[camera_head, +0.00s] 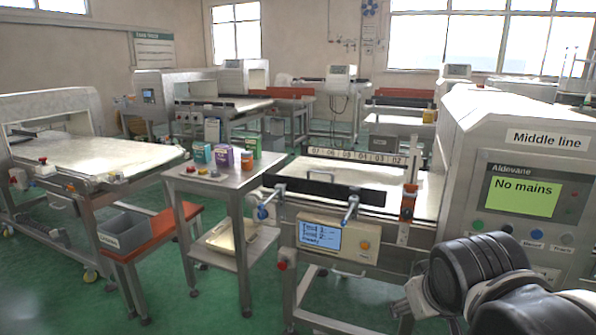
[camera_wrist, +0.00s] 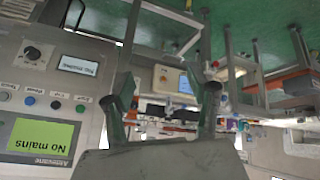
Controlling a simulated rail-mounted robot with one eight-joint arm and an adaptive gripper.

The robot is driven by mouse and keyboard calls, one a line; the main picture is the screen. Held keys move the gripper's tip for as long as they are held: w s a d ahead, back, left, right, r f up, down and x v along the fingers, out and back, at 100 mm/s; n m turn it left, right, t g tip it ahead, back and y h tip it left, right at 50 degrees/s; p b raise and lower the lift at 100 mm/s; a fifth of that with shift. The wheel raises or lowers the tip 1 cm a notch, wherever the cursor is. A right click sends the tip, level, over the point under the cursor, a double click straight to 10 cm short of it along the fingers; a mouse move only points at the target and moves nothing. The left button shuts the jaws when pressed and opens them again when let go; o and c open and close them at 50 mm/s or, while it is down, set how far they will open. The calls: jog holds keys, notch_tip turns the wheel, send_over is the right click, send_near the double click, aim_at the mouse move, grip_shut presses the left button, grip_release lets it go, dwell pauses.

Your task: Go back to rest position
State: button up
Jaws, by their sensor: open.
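My gripper (camera_wrist: 168,88) shows in the wrist view with its two grey-green fingers spread apart and nothing between them. The wrist picture is upside down. My gripper hangs in front of the metal detector labelled "Middle line" (camera_head: 547,139), close to its control side. Dark round links of my arm fill the lower right of the head view. The detector's green screen (camera_head: 523,197) reads "No mains" and also shows in the wrist view (camera_wrist: 40,137).
A conveyor with a small blue screen (camera_head: 320,236) stands left of the detector. A steel side table (camera_head: 215,178) holds several coloured tubs. A red-topped bench (camera_head: 150,236) with a grey bin (camera_head: 122,230) stands further left. Green floor (camera_head: 170,308) is open at the front left.

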jog(key=s+f+m+y, duration=0.1)
jog(key=s+f+m, duration=0.15)
jog(key=s, duration=0.35)
notch_tip(320, 180, up, 17)
jog(key=p, duration=1.7)
jog(key=shift+a+n, duration=0.35)
jog(key=shift+s+f, duration=0.1)
